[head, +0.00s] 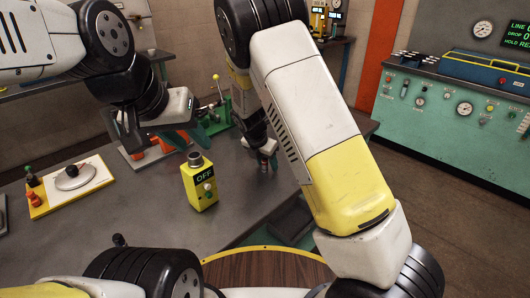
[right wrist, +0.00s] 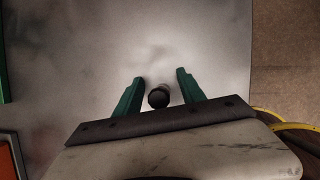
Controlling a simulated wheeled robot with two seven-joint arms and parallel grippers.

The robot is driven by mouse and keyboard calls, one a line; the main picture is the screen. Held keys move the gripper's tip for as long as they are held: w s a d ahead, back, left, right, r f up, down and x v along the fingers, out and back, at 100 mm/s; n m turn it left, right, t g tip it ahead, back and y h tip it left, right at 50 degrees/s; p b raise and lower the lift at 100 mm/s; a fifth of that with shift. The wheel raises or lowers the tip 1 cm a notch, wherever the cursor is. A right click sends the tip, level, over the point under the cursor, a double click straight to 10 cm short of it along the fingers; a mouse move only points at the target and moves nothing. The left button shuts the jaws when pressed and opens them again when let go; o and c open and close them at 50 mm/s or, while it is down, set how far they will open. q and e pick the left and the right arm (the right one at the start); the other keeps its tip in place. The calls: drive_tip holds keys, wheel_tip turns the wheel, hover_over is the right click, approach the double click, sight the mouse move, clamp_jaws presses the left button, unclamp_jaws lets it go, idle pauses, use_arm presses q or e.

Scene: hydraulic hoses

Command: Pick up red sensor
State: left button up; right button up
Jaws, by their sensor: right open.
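In the head view, a small upright cylinder with a reddish band (head: 267,147), likely the red sensor, stands on the grey table under my right gripper, mostly hidden by it. In the right wrist view its round dark top (right wrist: 159,97) lies between the two green fingers. My right gripper (right wrist: 160,76) is open around it, with a gap visible on both sides. My left gripper (head: 190,139) hangs over the table further left, its green fingers apart and nothing visible between them.
A yellow box marked OFF (head: 200,188) stands on the table (head: 120,232) left of the cylinder. A yellow-edged tray (head: 96,199) with a disc and small items lies at far left. A green lever device (head: 217,112) stands behind. A green test console (head: 430,145) is at right.

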clamp_jaws()
idle(0.4)
drive_tip(key=shift+r, duration=0.55)
wheel_tip(320, 180, up, 2)
drive_tip(key=shift+r, duration=0.1)
drive_tip(key=shift+s+a+r, duration=0.15)
drive_tip(key=shift+s+a, duration=0.05)
drive_tip(key=shift+s, duration=0.5)
drive_tip(key=s+a, duration=0.1)
drive_tip(key=s, duration=0.3)
drive_tip(key=s+r, duration=0.1)
drive_tip(key=s, duration=0.4)
drive_tip(key=s+a, duration=0.1)
drive_tip(key=s, duration=0.4)
drive_tip(key=shift+s+a+r, duration=0.15)
drive_tip(key=shift+s+a, duration=0.05)
drive_tip(key=shift+a, duration=0.1)
